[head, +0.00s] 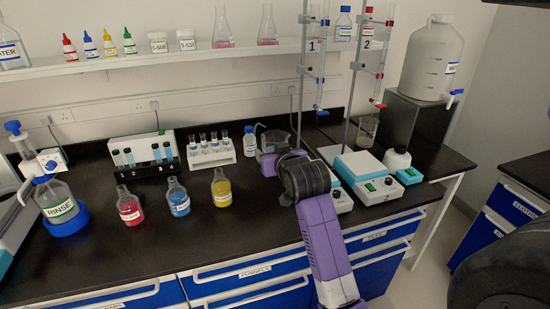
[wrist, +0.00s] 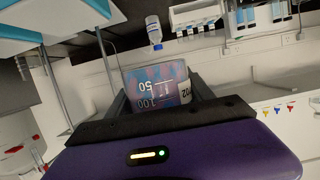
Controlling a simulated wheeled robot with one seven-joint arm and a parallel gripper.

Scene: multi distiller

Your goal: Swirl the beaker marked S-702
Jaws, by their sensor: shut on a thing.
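A beaker (wrist: 157,84) with white volume marks reading 50 and 100 sits between the fingers of my gripper (wrist: 158,88) in the wrist view. Part of its label shows the digits 702 at its right side. Blue and pink patches show through its wall. My gripper is shut on it. In the head view my gripper (head: 272,145) is over the bench, left of the stirrer plates, and my own arm hides the held beaker there.
Red, blue and yellow flasks (head: 180,197) stand left of my arm. A test tube rack (head: 211,152) and a small bottle (head: 250,141) stand behind. Two hotplates (head: 361,170) with burette stands are at right. Another beaker (head: 367,130) stands at the back. The bench front is clear.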

